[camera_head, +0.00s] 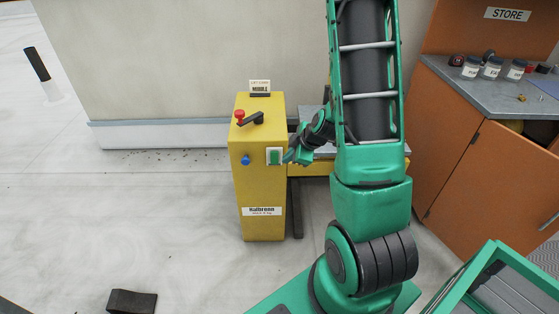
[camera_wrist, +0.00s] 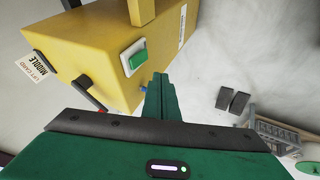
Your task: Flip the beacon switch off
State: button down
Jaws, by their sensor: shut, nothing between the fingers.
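A yellow pedestal (camera_head: 260,185) stands against the wall's foot in the head view. On its face is a green rocker switch (camera_head: 275,157) in a white plate; no label reading beacon is legible. The green switch (camera_wrist: 137,59) also shows in the wrist view. My gripper (camera_head: 288,157) is shut and empty, just right of the switch in the head view. In the wrist view, its closed fingers (camera_wrist: 160,78) end a little below and right of the switch. I cannot tell whether they touch the pedestal.
A blue button (camera_head: 245,160) sits left of the switch. A black lever (camera_head: 251,118) with a red knob (camera_head: 239,114) is on top, before a MIDDLE card (camera_head: 260,87). An orange cabinet (camera_head: 470,145) stands right. A dark block (camera_head: 132,301) lies on the floor.

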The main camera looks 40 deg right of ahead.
aim_at(274, 160)
jog(key=x, duration=0.3)
jog(key=w+d+x, duration=0.1)
jog(key=x, duration=0.3)
jog(key=r+x, duration=0.1)
jog(key=x, duration=0.3)
jog(key=shift+w+d+f, duration=0.1)
jog(key=shift+w+d, duration=0.2)
jog(key=shift+w+d+f, duration=0.1)
jog(key=shift+w+d, duration=0.2)
jog(key=shift+w, duration=0.15)
jog(key=shift+w+f, duration=0.1)
jog(key=shift+w, duration=0.05)
jog(key=shift+d, duration=0.1)
jog(key=shift+r, duration=0.85)
